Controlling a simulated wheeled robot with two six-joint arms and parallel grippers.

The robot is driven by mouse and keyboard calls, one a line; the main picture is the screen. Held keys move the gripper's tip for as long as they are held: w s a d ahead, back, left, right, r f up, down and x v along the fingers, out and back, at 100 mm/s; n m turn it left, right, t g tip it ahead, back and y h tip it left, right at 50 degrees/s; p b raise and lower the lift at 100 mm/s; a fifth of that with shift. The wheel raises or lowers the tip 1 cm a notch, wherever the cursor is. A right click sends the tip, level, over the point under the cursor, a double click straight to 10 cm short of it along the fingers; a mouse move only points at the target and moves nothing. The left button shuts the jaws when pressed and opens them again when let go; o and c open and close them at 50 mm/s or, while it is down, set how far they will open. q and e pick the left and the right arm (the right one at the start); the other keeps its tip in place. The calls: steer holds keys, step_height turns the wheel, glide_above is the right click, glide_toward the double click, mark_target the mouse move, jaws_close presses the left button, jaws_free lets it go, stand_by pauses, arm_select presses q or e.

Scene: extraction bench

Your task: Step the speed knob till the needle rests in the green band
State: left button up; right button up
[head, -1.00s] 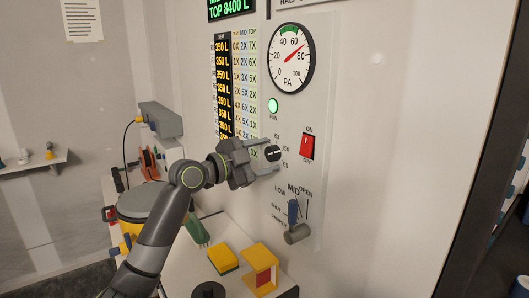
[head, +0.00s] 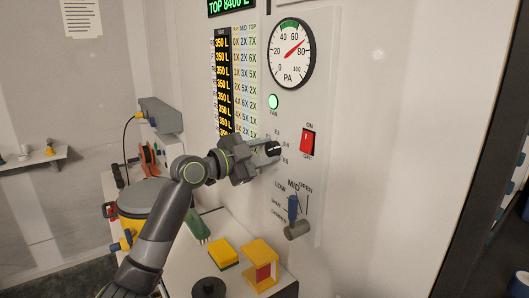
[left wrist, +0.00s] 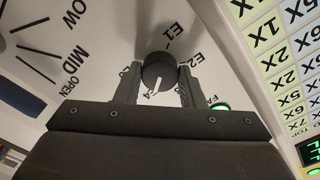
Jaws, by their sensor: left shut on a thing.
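The speed knob (head: 273,148) is a round black knob with a white mark, on the white wall panel. In the left wrist view the knob (left wrist: 158,70) has its mark toward the label ending in 4. My left gripper (head: 268,152) is shut on the knob, one finger on each side; its fingers (left wrist: 159,84) also show in the left wrist view. The round PA gauge (head: 289,68) hangs above. Its red needle (head: 297,47) points up and right, to the right of the green band (head: 289,26), between 60 and 80. My right gripper is out of view.
A lit green fan lamp (head: 273,102) and a red switch (head: 308,143) sit near the knob. Below is a blue-handled lever (head: 293,208) with a grey knob (head: 297,230). The wall to the right is clear.

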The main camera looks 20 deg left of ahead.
arm_select(q)
steer(key=n, duration=0.2)
steer(key=shift+n, duration=0.3)
steer(key=n+p, duration=0.1)
steer(key=n, duration=0.1)
steer(key=shift+n, duration=0.4)
steer(key=n+p, duration=0.1)
steer(key=n, duration=0.2)
steer(key=shift+n+p, duration=0.8)
steer(key=shift+n, duration=0.7)
steer(key=o, duration=1)
